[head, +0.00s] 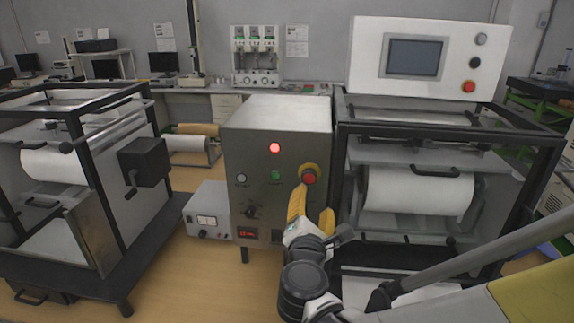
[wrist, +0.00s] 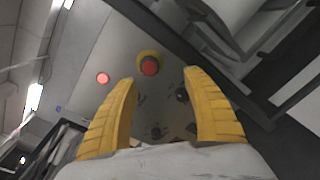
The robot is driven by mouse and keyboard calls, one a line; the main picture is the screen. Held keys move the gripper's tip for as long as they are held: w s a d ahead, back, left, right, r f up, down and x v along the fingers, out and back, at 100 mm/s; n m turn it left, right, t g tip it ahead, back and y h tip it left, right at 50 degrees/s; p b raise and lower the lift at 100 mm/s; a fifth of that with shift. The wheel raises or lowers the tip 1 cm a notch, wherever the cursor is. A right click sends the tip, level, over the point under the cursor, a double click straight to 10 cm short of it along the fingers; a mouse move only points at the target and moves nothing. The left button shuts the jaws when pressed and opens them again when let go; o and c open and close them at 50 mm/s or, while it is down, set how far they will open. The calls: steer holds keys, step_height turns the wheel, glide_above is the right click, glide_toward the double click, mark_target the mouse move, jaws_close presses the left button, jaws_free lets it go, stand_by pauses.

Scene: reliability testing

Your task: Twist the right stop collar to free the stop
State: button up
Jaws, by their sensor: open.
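A red stop button (head: 309,178) with a yellow collar (head: 313,167) sits on the right side of the grey control box's front. In the wrist view the red stop (wrist: 150,66) and its yellow collar (wrist: 148,54) show just beyond and between the fingertips. My gripper (head: 314,198) has yellow ribbed fingers spread apart, just in front of and below the stop. In the wrist view the gripper (wrist: 161,77) is open and empty. I cannot tell from these views whether a finger touches the collar. Another red button (head: 469,87) is on the white screen panel at upper right.
The grey control box (head: 250,135) has a lit red lamp (head: 275,147), a green button (head: 277,176) and a black knob (head: 252,211). Black-framed roller machines stand at left (head: 75,140) and right (head: 345,130). A small meter box (head: 207,209) stands at lower left.

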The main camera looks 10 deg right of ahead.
mark_target(310, 179)
steer(key=w, duration=0.3)
steer(key=w+d+n+b, duration=0.1)
steer(key=w, duration=0.3)
steer(key=w+d+n+b, duration=0.1)
steer(key=w, duration=0.3)
steer(key=shift+d+r+t, duration=0.1)
steer(key=shift+r+t, duration=0.25)
steer(key=shift+t, duration=0.05)
steer(key=c, duration=1.2)
